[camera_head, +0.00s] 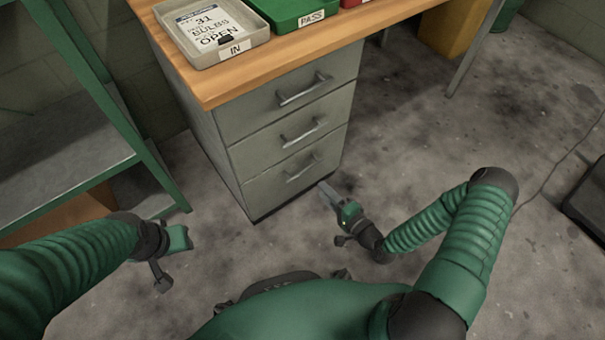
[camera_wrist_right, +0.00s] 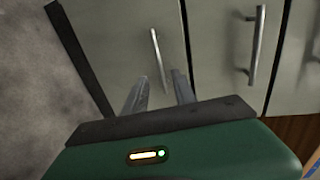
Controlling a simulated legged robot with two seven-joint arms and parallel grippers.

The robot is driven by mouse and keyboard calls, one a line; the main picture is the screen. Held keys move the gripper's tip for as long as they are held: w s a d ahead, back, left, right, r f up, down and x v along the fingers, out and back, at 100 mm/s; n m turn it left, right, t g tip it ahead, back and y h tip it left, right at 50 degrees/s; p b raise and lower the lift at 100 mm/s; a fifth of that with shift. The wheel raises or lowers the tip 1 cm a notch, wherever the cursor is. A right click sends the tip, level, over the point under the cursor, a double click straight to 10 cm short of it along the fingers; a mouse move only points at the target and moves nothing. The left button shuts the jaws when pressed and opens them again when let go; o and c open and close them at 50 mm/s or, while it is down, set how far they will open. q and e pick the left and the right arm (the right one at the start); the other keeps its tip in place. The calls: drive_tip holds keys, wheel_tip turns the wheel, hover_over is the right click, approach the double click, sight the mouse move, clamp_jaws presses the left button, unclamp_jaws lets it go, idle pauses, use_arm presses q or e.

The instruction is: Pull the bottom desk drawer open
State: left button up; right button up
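The grey desk pedestal has three stacked drawers, all closed flush. The bottom drawer (camera_head: 270,190) has a metal bar handle (camera_head: 302,170). In the right wrist view the bottom handle (camera_wrist_right: 161,58) stands ahead of my right gripper (camera_wrist_right: 160,88), in line with the gap between its two parted fingers. My right gripper (camera_head: 328,192) is open and empty, low beside the right front of the bottom drawer; I see no contact with the handle. My left gripper (camera_head: 178,240) is away from the desk at the left, and its fingers cannot be made out.
The middle drawer handle (camera_head: 303,132) and top handle (camera_head: 303,90) are above. The wooden desktop (camera_head: 225,90) carries a grey tray (camera_head: 212,35) and a green tray (camera_head: 297,10). A green-framed shelf (camera_head: 75,160) stands left. Concrete floor (camera_head: 265,245) before the drawers is clear.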

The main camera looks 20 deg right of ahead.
drive_tip(key=b+x, duration=0.1)
drive_tip(key=x, duration=0.2)
drive_tip(key=b+x, duration=0.2)
drive_tip(key=x, duration=0.2)
drive_tip(key=b+x, duration=0.1)
drive_tip(key=x, duration=0.3)
drive_tip(key=shift+w+d+f+b, duration=0.1)
drive_tip(key=shift+d+f+b, duration=0.15)
drive_tip(key=shift+f+b, duration=0.15)
drive_tip(key=shift+w+a+r, duration=0.15)
drive_tip(key=shift+w, duration=0.1)
drive_tip(key=shift+c, duration=0.2)
clamp_jaws()
drive_tip(key=shift+s, duration=0.15)
